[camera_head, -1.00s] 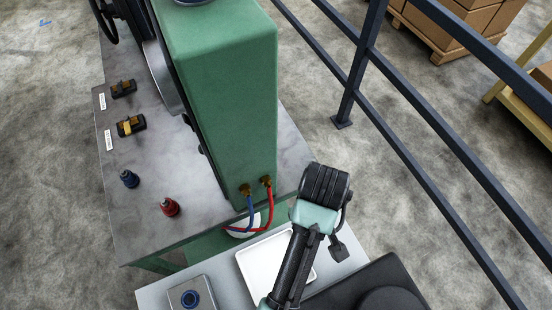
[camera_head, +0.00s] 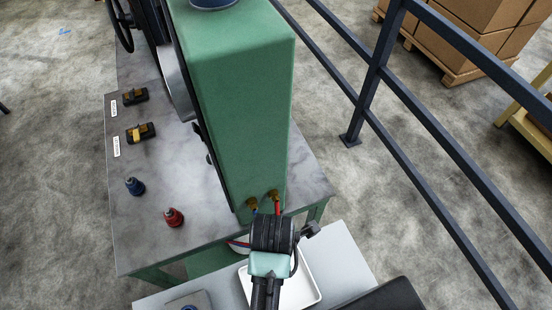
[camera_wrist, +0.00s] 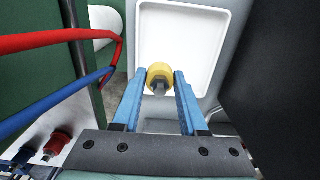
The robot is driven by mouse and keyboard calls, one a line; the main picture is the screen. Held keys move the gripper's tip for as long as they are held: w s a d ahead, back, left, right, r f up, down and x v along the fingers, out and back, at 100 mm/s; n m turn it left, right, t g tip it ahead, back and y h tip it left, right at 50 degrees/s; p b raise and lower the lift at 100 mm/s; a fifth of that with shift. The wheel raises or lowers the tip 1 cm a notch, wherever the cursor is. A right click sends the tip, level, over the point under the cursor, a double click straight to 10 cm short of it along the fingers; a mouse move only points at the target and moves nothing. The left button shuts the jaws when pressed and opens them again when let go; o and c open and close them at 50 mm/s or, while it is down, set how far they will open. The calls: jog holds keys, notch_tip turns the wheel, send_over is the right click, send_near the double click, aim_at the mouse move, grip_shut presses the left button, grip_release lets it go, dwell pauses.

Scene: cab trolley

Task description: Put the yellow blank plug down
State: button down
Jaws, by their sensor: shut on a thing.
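The yellow blank plug (camera_wrist: 159,76) is held between the two blue fingers of my gripper (camera_wrist: 160,84) in the wrist view. Its grey hex end points toward the camera. Beyond the plug in that view lies a white tray (camera_wrist: 181,30) with a raised rim; I cannot tell the gap between them. In the head view the tray (camera_head: 312,286) shows partly behind my arm, on a light grey surface. The plug and the fingertips are hidden behind my wrist in the head view.
A red hose (camera_wrist: 45,41) and a blue hose (camera_wrist: 60,101) run close to my gripper's left. The green housing (camera_head: 245,110) stands just beyond my wrist. A blue fitting (camera_head: 135,187) and a red fitting (camera_head: 174,217) stand on the grey table. A dark railing (camera_head: 372,85) is at right.

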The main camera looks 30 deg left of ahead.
notch_tip(320, 180, down, 6)
jog(key=shift+f, duration=0.25)
jog(key=shift+f, duration=0.2)
jog(key=shift+c, duration=2.2)
grip_release()
notch_tip(320, 180, up, 12)
jog(key=shift+r, duration=0.25)
